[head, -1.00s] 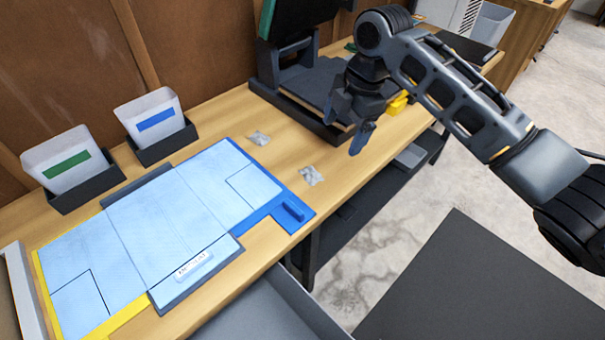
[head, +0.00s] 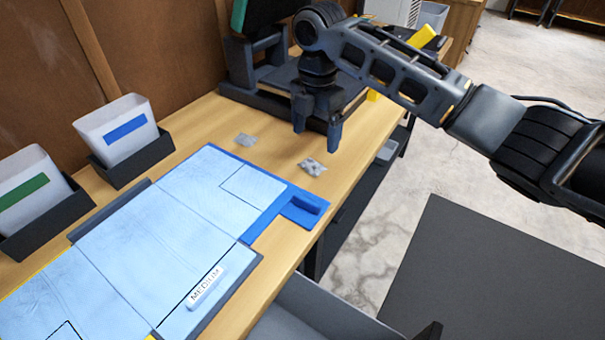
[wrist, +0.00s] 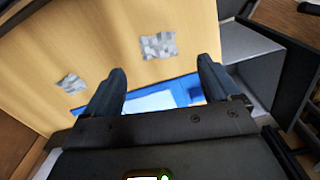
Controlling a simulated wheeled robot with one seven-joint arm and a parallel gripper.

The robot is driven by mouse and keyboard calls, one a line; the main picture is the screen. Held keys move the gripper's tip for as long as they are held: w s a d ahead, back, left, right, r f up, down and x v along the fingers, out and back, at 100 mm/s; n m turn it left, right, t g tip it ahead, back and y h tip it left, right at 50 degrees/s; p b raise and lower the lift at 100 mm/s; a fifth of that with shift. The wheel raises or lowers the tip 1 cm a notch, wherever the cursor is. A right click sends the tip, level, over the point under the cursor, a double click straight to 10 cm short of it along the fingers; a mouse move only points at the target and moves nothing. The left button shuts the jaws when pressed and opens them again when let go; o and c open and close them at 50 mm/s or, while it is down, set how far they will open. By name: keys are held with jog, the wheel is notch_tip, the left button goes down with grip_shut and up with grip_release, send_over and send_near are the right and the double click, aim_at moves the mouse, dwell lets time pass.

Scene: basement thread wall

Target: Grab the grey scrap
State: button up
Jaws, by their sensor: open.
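Two small grey scraps lie flat on the wooden bench. The nearer grey scrap (head: 312,167) is close to the bench's front edge, and the farther grey scrap (head: 245,139) is to its left. In the wrist view the one scrap (wrist: 158,45) shows ahead between the fingertips' lines, and the other scrap (wrist: 71,83) lies left of the left finger. My gripper (head: 317,138) points down above the bench, just beyond the nearer scrap. Its fingers (wrist: 165,77) are apart with nothing between them. It touches neither scrap.
A light-blue board (head: 150,235) with a MEDIUM label (head: 206,287) and blue edge covers the near bench. Bins with green (head: 24,190) and blue (head: 125,128) labels stand at the back. A dark machine (head: 262,75) stands behind my gripper. An open drawer (head: 310,315) sits below.

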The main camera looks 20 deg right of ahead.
aim_at(312, 163)
jog(key=f, duration=0.7)
jog(key=shift+a+f+p, duration=0.2)
jog(key=shift+f+p, duration=0.1)
jog(key=shift+p, duration=0.05)
jog(key=c, duration=1.1)
jog(key=shift+r, duration=0.15)
